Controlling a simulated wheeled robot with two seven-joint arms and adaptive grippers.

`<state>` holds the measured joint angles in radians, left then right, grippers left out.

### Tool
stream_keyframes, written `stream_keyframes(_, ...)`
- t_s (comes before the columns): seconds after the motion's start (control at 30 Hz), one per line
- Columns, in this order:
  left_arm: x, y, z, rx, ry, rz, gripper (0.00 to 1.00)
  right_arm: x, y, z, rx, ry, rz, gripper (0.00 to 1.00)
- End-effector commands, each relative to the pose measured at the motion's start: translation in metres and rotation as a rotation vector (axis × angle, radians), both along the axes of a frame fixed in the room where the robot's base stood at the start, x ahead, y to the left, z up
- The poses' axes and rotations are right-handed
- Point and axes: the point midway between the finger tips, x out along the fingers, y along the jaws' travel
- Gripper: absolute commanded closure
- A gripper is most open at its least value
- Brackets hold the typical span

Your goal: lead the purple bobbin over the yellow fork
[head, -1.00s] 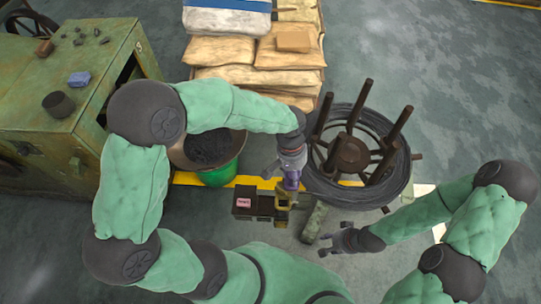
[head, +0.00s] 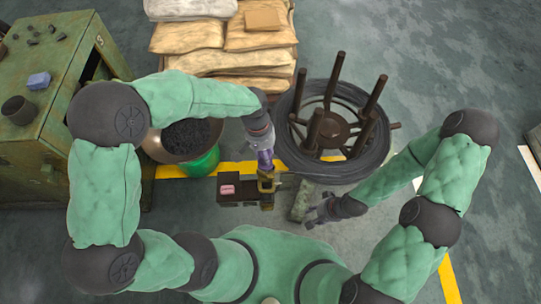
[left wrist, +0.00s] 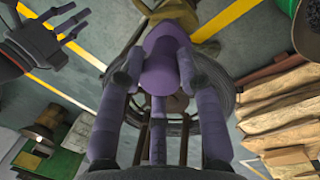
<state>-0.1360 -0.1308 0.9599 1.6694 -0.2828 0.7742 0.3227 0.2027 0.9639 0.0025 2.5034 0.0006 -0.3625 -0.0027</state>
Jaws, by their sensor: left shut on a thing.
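The purple bobbin (head: 265,160) is at the fingertips of my left gripper (head: 263,150), just above the yellow fork (head: 267,184) in the head view. In the left wrist view the fingers close around the bobbin (left wrist: 163,62), and part of the yellow fork (left wrist: 204,22) shows behind its far end. I cannot tell whether bobbin and fork touch. The fork stands at the right end of a dark box (head: 232,190) with a pink label. My right gripper (head: 319,213) is empty, its fingers spread, and it also shows in the left wrist view (left wrist: 50,35).
A large wire coil on a spoked reel (head: 337,130) stands right of my left gripper. A bowl of dark bits (head: 185,137) sits on a green bucket (head: 204,163) to the left. Stacked sacks (head: 245,65) lie behind. A grey-green block (head: 301,200) lies near my right gripper.

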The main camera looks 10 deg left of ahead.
Motion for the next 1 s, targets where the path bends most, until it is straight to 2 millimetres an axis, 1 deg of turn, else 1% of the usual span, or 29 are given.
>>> stream_keyframes(0.7,0.022,0.057,0.011,0.0,0.0,0.002,1.0,0.0,0.0,0.011,0.0,0.0,0.0,0.6)
stream_keyframes(1.0,0.03,0.077,0.014,0.0,-0.001,0.002,1.0,0.0,0.0,0.015,0.0,0.0,0.0,0.6)
